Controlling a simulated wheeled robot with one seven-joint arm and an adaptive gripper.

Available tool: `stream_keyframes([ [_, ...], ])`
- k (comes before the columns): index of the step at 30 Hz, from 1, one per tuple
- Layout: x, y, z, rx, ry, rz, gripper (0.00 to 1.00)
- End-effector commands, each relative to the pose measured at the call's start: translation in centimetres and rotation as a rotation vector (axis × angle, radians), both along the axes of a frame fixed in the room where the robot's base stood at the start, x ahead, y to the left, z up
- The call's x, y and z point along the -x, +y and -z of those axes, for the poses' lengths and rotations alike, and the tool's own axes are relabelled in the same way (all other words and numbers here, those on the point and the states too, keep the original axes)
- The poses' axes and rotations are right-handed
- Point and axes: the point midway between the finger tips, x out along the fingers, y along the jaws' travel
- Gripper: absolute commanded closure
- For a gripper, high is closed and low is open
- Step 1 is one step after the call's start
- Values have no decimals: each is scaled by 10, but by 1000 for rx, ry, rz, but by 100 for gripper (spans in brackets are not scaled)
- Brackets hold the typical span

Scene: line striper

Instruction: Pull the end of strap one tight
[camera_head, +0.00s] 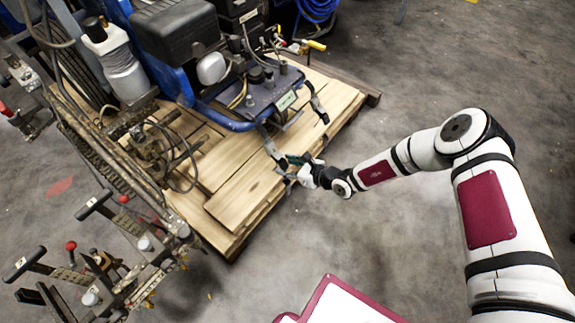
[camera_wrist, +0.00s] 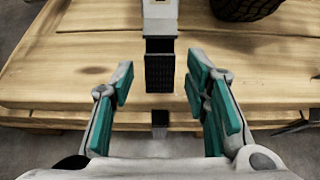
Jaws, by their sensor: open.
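A grey strap (camera_head: 268,140) runs from the blue machine down over the pallet's edge. In the wrist view the strap (camera_wrist: 160,14) comes down from the top to a dark buckle (camera_wrist: 160,68). A short strap end (camera_wrist: 160,121) shows below the buckle, past the board edge. My gripper (camera_head: 291,166) is at the pallet's edge by this strap. In the wrist view my gripper (camera_wrist: 160,82) is open, its teal-padded fingers left and right of the buckle, apart from it. No strap number is readable on it.
A second strap (camera_head: 318,104) hangs farther right on the machine. The wooden pallet (camera_head: 240,199) carries the blue line striper (camera_head: 228,122). Metal brackets with levers (camera_head: 95,203) stand at the left. The grey floor (camera_head: 400,240) right of the pallet is largely clear.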

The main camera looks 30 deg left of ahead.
Motion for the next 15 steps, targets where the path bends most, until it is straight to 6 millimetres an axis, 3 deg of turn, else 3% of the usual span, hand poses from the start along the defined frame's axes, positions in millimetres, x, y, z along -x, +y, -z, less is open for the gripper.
stream_keyframes([
  [3, 0, 0, 0, 0, 0, 0, 57],
  [4, 0, 0, 0, 0, 0, 0, 62],
  [9, 0, 0, 0, 0, 0, 0, 100],
  [15, 0, 0, 1, 0, 0, 0, 100],
])
